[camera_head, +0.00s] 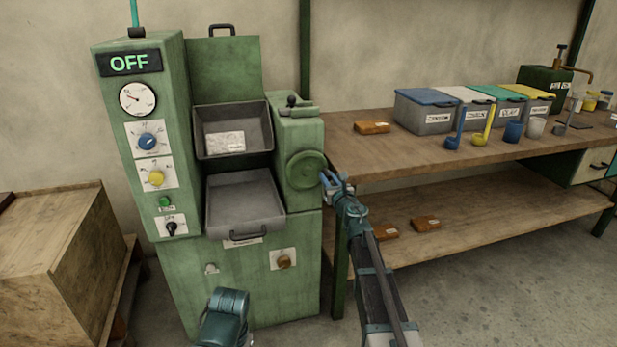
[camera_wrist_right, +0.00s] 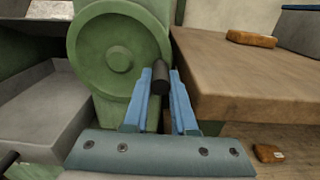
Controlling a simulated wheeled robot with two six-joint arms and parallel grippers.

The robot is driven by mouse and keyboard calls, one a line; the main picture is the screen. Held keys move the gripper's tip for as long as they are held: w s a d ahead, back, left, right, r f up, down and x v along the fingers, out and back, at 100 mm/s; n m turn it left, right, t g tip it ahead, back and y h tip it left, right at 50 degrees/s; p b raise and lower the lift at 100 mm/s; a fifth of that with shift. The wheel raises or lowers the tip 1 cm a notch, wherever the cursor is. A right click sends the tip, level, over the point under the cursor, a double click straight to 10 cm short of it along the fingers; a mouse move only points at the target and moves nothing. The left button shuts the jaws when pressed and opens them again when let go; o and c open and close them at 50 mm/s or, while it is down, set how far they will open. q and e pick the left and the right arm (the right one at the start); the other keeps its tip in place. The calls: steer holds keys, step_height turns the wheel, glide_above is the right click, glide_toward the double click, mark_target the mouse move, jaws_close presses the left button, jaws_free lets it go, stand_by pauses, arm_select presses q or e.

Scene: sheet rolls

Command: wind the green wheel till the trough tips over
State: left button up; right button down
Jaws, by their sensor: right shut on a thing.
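The green wheel (camera_head: 306,170) is a round disc on the right side of the green machine (camera_head: 185,215). It also shows in the right wrist view (camera_wrist_right: 98,52), with a dark handle (camera_wrist_right: 160,78) at its right rim. My right gripper (camera_head: 333,182) is shut on this handle, with its blue fingers (camera_wrist_right: 160,100) on either side. The grey trough (camera_head: 262,125) sits in the machine, left of the wheel, with a whitish packet or label (camera_head: 225,142) in it. A grey tray (camera_head: 245,200) with a front handle lies below it. My left gripper is not in view.
A wooden workbench (camera_head: 375,155) stands close to the right of the wheel, with lidded bins (camera_head: 425,118), scoops and an orange-brown block (camera_head: 372,128). The machine's display (camera_head: 129,63) reads OFF. A wooden crate (camera_head: 50,250) stands at the left.

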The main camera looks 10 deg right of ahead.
mark_target(309, 184)
steer(key=shift+f+b, duration=0.4)
steer(key=shift+f, duration=0.25)
steer(key=shift+a+f+b, duration=0.55)
steer(key=shift+a+f, duration=0.05)
steer(key=shift+a, duration=0.2)
steer(key=shift+a+f+b, duration=0.5)
steer(key=shift+a+f, duration=0.05)
steer(key=shift+a, duration=0.2)
steer(key=shift+a+f, duration=0.2)
steer(key=shift+a, duration=0.45)
steer(key=c, duration=1.5)
jaws_free()
steer(key=shift+a, duration=0.1)
steer(key=o, duration=0.9)
steer(key=shift+o, duration=1.4)
steer(key=shift+a, duration=0.2)
steer(key=o, duration=0.3)
